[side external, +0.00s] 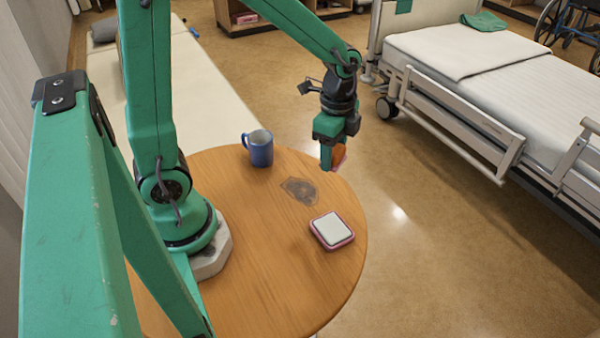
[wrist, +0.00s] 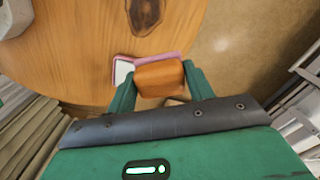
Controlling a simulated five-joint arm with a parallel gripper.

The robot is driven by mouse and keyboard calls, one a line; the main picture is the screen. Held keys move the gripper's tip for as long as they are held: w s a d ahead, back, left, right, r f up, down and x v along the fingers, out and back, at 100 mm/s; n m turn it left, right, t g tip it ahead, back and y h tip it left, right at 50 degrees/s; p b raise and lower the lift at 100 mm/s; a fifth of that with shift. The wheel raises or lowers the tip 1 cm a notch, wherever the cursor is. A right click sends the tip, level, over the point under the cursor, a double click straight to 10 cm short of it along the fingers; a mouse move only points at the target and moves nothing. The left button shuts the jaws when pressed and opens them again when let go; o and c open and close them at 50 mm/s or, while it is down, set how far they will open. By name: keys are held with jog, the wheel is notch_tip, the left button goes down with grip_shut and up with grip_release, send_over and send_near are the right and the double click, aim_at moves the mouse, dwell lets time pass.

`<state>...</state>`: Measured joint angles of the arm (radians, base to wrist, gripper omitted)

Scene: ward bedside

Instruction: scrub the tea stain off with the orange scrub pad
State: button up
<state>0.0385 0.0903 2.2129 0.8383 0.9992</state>
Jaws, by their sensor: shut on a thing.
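My gripper (side external: 333,162) is shut on the orange scrub pad (side external: 339,153) and holds it in the air. In the wrist view the scrub pad (wrist: 158,78) sits between the two green fingers of my gripper (wrist: 158,84). The tea stain (side external: 299,190) is a dark brown irregular patch on the round wooden table (side external: 240,285). It also shows at the top of the wrist view (wrist: 145,12). A pink-rimmed tray with a white middle (side external: 331,231) stands on the table; the pad partly covers this tray (wrist: 123,72) in the wrist view.
A blue mug (side external: 260,150) stands near the table's far edge, left of the stain. The table between stain and tray is bare. A bed with a side rail (side external: 455,135) stands to the right, beyond open floor.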

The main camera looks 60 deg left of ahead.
jog(key=s+f+m, duration=0.1)
jog(key=m, duration=0.1)
jog(key=s+f+m, duration=0.1)
jog(key=s+m, duration=0.1)
jog(key=s+f+m, duration=0.1)
jog(key=m, duration=0.1)
jog(key=shift+s+d+f, duration=0.15)
jog(key=shift+s+d, duration=0.05)
jog(key=shift+s, duration=0.05)
jog(key=shift+f, duration=0.15)
